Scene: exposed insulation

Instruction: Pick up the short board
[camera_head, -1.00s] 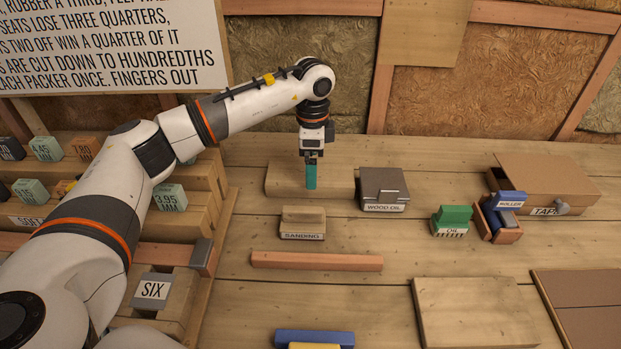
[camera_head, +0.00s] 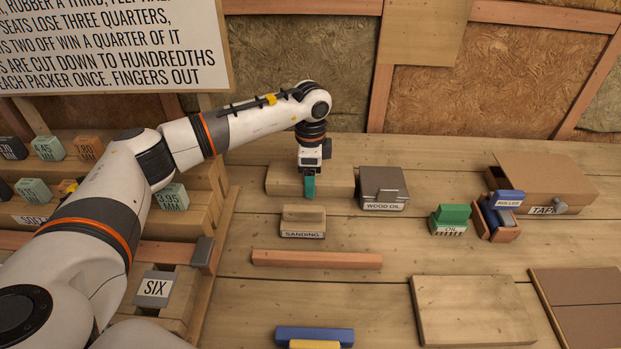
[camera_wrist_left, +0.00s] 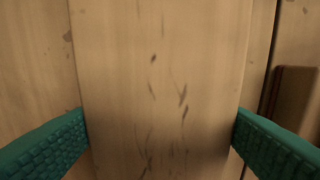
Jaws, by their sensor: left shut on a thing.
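The short board (camera_head: 335,181) is a pale wooden piece lying across the back of the bench, below the insulated wall. My left gripper (camera_head: 309,188) comes down over its middle from above, with one teal finger showing at its front face. In the left wrist view the board (camera_wrist_left: 160,80) fills the space between the two teal fingers, one along each side. The left gripper is shut on the board, which appears to rest on the bench. My right gripper is not in view.
A sanding block (camera_head: 303,222) stands just in front of the board, and a grey wood oil box (camera_head: 383,189) close to its right. A reddish strip (camera_head: 317,259) lies nearer. Stepped racks (camera_head: 185,214) are at left.

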